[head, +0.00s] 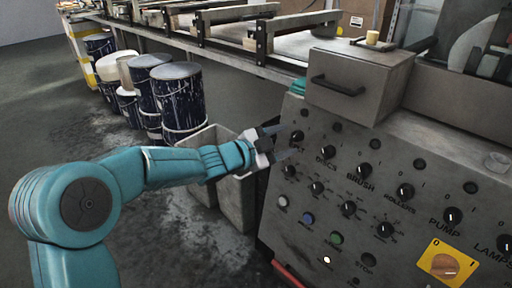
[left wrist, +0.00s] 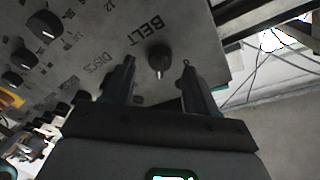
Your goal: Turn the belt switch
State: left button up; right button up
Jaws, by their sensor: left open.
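The belt switch is a round black knob with a white mark, at the left end of the top row on the grey control panel; in the head view the knob (head: 297,136) is just beyond my left fingertips. In the left wrist view the knob (left wrist: 159,60) sits beside the printed word BELT, its white mark pointing down the picture. My left gripper (head: 284,141) is open. Its two fingers (left wrist: 158,66) show on either side of the knob, with a gap on each side and no visible contact. My right gripper is in neither view.
More knobs, such as the discs knob (head: 328,152), follow to the right, with coloured buttons below. A grey drawer box (head: 352,84) with a handle stands above the panel. A grey bin (head: 236,200) is beneath my left forearm. Paint-streaked drums (head: 180,100) stand behind it.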

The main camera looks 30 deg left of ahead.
pick_arm(q)
jog(key=p+v, duration=0.2)
jog(key=v, duration=1.2)
jog(key=shift+p, duration=0.3)
jog(key=d+f+n+g, duration=0.2)
jog(key=d+f, duration=0.3)
jog(key=f, duration=0.3)
jog(key=s+d+f+n+g, duration=0.1)
jog(key=d+f+n, duration=0.1)
jog(key=d+f, duration=0.35)
jog(key=d+f+n+g, duration=0.2)
jog(key=d+f, duration=0.1)
jog(key=f, duration=0.7)
jog(key=s+d+f+n+g+y, duration=0.3)
jog(key=s+f+n+g, duration=0.6)
jog(key=s+f, duration=1)
notch_tip(320, 180, up, 27)
jog(key=s+a+n+y+p, duration=0.1)
jog(key=s+p, duration=0.1)
jog(key=p, duration=2.4)
jog(key=shift+s+r, duration=0.2)
